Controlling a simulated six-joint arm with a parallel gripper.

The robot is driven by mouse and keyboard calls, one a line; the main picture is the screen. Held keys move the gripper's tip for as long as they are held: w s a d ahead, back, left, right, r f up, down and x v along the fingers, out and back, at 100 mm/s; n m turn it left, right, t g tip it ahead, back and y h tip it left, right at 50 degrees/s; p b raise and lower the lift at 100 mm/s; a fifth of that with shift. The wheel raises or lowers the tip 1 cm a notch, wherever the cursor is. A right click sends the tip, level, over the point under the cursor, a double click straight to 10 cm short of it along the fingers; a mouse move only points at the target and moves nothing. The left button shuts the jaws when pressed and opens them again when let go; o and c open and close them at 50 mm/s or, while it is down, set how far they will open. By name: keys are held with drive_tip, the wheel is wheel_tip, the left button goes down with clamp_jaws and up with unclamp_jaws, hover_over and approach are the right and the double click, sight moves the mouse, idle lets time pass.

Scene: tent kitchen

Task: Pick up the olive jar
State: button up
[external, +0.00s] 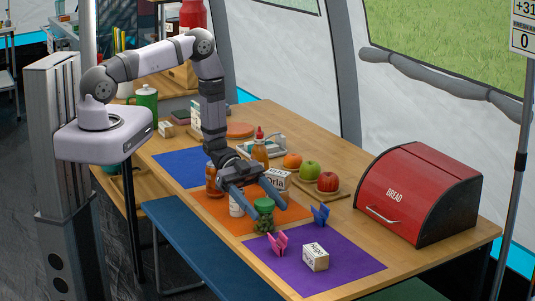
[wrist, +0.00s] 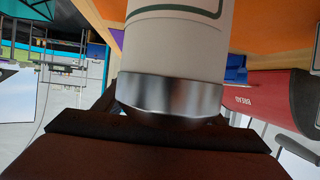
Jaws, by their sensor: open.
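The jar with a green lid and dark green contents (external: 264,222), which looks like the olive jar, stands upright at the front edge of the orange mat. My gripper (external: 263,203) reaches over the table with its two fingers spread. In the external view the fingertips appear on either side of the green lid. I cannot tell whether they touch it. A white bottle (external: 236,208) stands just left of the jar, partly behind one finger. The wrist view is filled by a white cylinder with a silver band (wrist: 172,60). The fingers and the green lid cannot be made out there.
A pink clip (external: 278,243), a blue clip (external: 321,214) and a small white box (external: 315,257) are by the purple mat (external: 350,268). Orange-brown bottles (external: 260,150) and a labelled box (external: 277,179) crowd behind my gripper. The red bread box (external: 420,190) stands right.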

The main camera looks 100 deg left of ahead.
drive_tip(key=c, duration=1.3)
drive_tip(key=shift+r, duration=0.2)
drive_tip(key=shift+r+b, duration=0.7)
drive_tip(key=shift+r, duration=4.15)
